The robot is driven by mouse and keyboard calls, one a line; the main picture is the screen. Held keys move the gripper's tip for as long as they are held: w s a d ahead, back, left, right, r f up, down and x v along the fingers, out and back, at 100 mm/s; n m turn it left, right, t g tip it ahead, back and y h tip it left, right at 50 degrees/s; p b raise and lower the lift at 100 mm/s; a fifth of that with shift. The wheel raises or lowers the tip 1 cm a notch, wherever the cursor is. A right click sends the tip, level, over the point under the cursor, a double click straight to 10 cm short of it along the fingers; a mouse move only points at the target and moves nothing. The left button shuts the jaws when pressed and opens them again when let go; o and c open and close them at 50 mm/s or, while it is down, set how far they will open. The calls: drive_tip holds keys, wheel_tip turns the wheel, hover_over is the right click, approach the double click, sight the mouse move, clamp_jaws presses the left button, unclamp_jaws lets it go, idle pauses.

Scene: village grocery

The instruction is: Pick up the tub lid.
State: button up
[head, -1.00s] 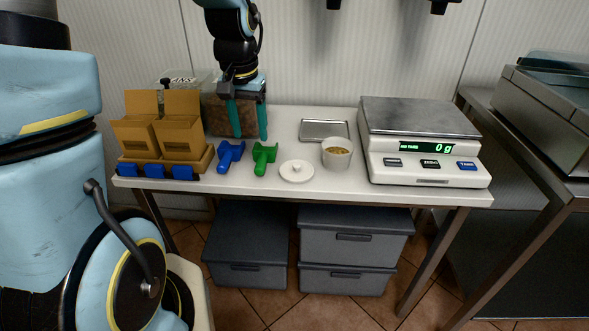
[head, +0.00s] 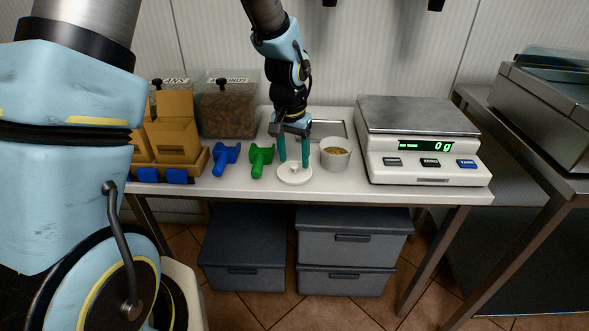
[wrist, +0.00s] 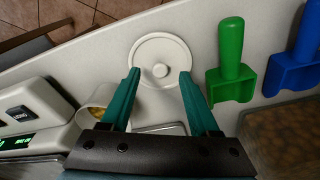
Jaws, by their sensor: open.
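The tub lid (head: 295,173) is a round white disc with a small knob, lying flat on the white table near its front edge. It also shows in the wrist view (wrist: 160,48), just beyond my fingertips. My gripper (head: 294,163) is open and empty, its two teal fingers pointing down at the lid. In the wrist view my gripper (wrist: 160,75) has its fingertips spread on either side of the knob's line. Whether the fingertips touch the lid I cannot tell. A white tub (head: 336,153) with brownish contents stands just right of the lid.
A green scoop (head: 261,159) and a blue scoop (head: 225,158) lie left of the lid. A scale (head: 423,140) reading 0 g stands to the right. A metal tray (head: 328,128) lies behind. A bin of nuts (head: 229,110) and brown bags (head: 172,130) stand at the back left.

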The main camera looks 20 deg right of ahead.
wheel_tip(320, 180, down, 2)
clamp_jaws()
idle(0.6)
